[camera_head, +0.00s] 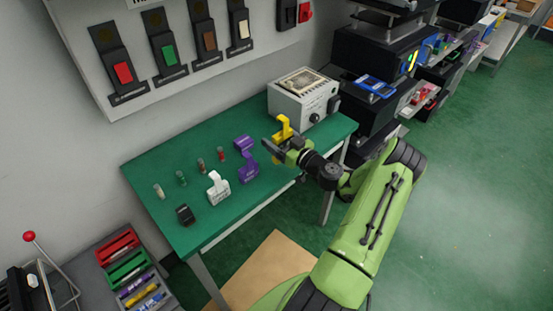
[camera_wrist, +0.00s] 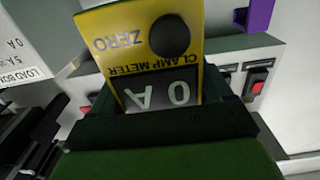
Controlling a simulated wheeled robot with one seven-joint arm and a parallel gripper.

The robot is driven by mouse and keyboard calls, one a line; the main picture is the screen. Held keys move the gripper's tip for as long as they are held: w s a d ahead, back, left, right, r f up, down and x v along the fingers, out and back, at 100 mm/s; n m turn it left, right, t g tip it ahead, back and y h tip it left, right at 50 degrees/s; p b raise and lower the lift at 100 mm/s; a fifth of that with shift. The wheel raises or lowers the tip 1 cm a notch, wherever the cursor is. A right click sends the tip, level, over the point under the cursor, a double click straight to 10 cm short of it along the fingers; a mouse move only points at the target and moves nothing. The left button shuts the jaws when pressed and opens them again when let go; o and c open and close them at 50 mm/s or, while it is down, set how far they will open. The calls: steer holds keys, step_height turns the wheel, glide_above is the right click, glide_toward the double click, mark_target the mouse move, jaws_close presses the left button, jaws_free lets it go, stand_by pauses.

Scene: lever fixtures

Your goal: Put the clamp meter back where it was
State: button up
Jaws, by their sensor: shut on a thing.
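The yellow clamp meter (camera_head: 283,128) is upright in my gripper (camera_head: 278,147), over the right part of the green table and in front of the load box. In the wrist view the clamp meter (camera_wrist: 150,50) fills the upper middle, its face upside down, with a ZERO button and a display reading 0 A. My gripper's dark fingers (camera_wrist: 165,110) are shut on its lower body. Its lower end is hidden, so I cannot tell whether it touches the table.
The load box (camera_head: 303,97) stands at the table's back right. The green table (camera_head: 155,165) has bare room at the back left.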

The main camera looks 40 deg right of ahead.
step_height(320, 180, down, 7)
steer(key=shift+r, duration=0.2)
steer(key=shift+f+b, duration=0.1)
steer(key=shift+b, duration=0.3)
